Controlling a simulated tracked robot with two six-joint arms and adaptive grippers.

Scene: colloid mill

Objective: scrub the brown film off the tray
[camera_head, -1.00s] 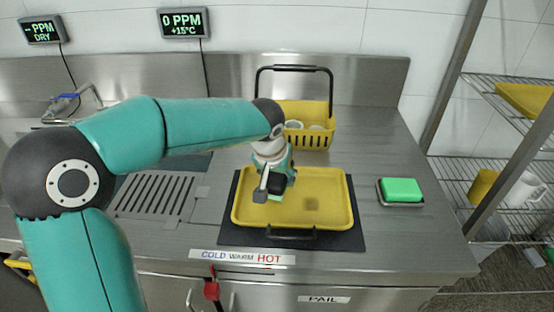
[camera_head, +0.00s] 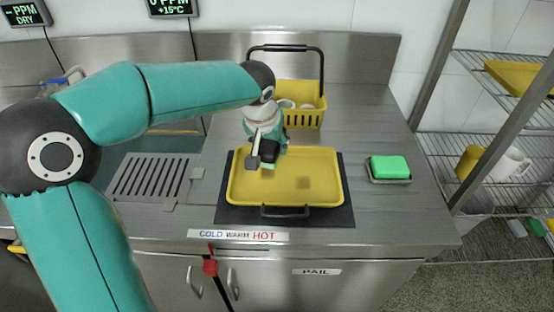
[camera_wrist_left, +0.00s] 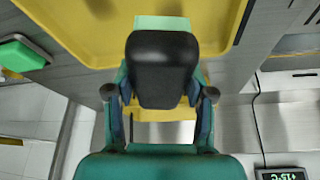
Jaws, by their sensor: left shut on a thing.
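The yellow tray (camera_head: 315,194) lies on a dark mat (camera_head: 226,214) on the steel counter. A small brown film patch (camera_head: 298,181) shows on its floor, right of the middle. My left gripper (camera_head: 267,152) is over the tray's back left part. It is shut on a scrubber with a black grip (camera_wrist_left: 162,70) and a pale green pad (camera_wrist_left: 162,22). The pad is mostly hidden in the head view, so I cannot tell whether it touches the tray. My right gripper is in neither view.
A yellow basket (camera_head: 305,117) with white items stands behind the tray. A green sponge (camera_head: 388,167) sits in a small dish to the right. A sink with a slotted drainboard (camera_head: 150,176) is at left. Wire shelves (camera_head: 490,150) stand at right.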

